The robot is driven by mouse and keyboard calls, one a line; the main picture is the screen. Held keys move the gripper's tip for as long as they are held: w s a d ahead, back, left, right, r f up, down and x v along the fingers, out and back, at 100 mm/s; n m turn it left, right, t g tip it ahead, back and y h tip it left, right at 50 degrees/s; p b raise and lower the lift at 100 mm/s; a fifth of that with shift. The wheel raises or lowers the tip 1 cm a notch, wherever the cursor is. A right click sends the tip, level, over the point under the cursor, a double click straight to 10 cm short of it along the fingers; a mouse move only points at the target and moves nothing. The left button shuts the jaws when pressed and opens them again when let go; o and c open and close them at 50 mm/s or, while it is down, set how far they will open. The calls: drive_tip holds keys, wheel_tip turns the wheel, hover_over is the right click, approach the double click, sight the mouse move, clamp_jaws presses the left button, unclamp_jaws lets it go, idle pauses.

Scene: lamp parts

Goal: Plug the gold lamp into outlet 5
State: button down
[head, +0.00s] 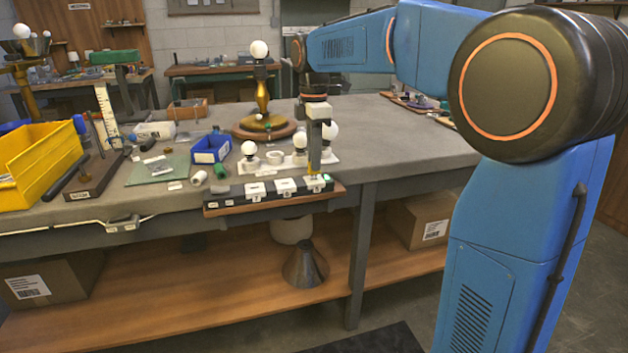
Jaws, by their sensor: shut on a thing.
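The gold lamp (262,96) stands upright on a round wooden base (266,128) on the workbench, with a white bulb on top. A black outlet strip (240,201) with several white numbered outlets lies along the bench's front edge. The numbers are too small to read surely. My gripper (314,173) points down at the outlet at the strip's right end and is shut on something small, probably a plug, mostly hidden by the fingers. A green light (327,177) shows beside it. I cannot tell whether the held thing is seated in the outlet. No cord is clearly visible.
Just behind the strip, a white holder (272,163) carries several white bulbs, close to my gripper. A blue bin (211,148) and a yellow bin (40,160) stand to the left. The bench top (400,140) right of my gripper is clear.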

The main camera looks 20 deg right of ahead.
drive_tip(key=shift+f, duration=1)
idle(1.6)
drive_tip(key=c, duration=1.5)
unclamp_jaws()
drive_tip(key=shift+c, duration=0.2)
wheel_tip(320, 180, up, 16)
drive_tip(key=s+d+f+m+t, duration=0.15)
drive_tip(key=s+f+m, duration=0.3)
drive_tip(key=s, duration=0.45)
drive_tip(key=s+d+f+m+t, duration=0.1)
drive_tip(key=s+d+f+m, duration=0.3)
drive_tip(key=s, duration=0.4)
drive_tip(key=s+d+f+m+t, duration=0.1)
drive_tip(key=s+f+m+t, duration=0.1)
drive_tip(key=s+f+m, duration=0.7)
drive_tip(key=s+f, duration=0.7)
drive_tip(key=f, duration=0.3)
drive_tip(key=shift+s+d+f, duration=0.25)
drive_tip(key=shift+f, duration=0.05)
